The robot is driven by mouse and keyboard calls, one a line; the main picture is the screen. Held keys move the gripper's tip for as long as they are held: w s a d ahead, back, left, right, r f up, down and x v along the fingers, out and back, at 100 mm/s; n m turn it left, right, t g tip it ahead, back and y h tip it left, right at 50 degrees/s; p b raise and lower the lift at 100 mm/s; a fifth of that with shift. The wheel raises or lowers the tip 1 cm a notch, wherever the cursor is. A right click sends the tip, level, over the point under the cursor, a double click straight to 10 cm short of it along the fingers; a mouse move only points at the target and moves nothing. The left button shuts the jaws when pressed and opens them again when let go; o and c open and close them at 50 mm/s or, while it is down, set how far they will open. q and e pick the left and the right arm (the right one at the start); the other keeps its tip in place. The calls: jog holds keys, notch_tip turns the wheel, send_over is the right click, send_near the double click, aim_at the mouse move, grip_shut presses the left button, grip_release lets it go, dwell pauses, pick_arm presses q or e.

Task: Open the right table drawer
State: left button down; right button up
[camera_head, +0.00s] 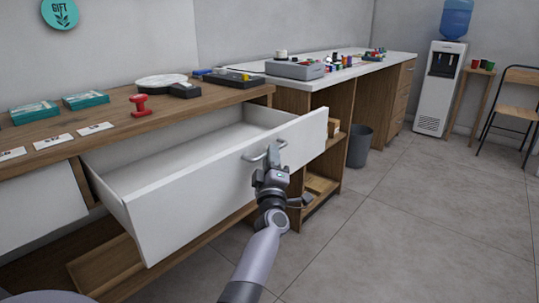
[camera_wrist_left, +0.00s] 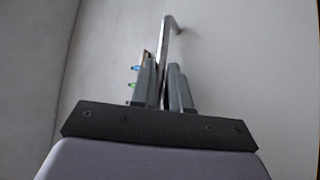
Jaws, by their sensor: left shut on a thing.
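The right table drawer (camera_head: 215,178) has a white front and stands pulled well out from the wooden table (camera_head: 60,132) in the head view. Its inside is in sight and looks empty. A metal bar handle (camera_head: 258,155) sits on its front. My left gripper (camera_head: 272,160) is shut on the handle. In the left wrist view the two fingers (camera_wrist_left: 163,88) close around the metal handle (camera_wrist_left: 168,35) against the pale drawer front (camera_wrist_left: 240,60). My right gripper is not in view.
A red stamp (camera_head: 140,106), teal boxes (camera_head: 60,105) and white cards lie on the tabletop. A second white drawer front (camera_head: 40,207) is at the left. A grey bin (camera_head: 359,146) and a water dispenser (camera_head: 440,88) stand further right. The floor (camera_head: 420,210) at the right is clear.

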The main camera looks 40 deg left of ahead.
pick_arm(q)
jog(key=shift+d, duration=0.5)
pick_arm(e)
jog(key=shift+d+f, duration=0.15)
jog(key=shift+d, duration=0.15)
pick_arm(q)
jog(key=c, duration=1.2)
grip_release()
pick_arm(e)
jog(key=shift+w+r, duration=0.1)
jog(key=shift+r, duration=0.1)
pick_arm(q)
jog(key=shift+o, duration=0.2)
jog(key=shift+s+f, duration=0.1)
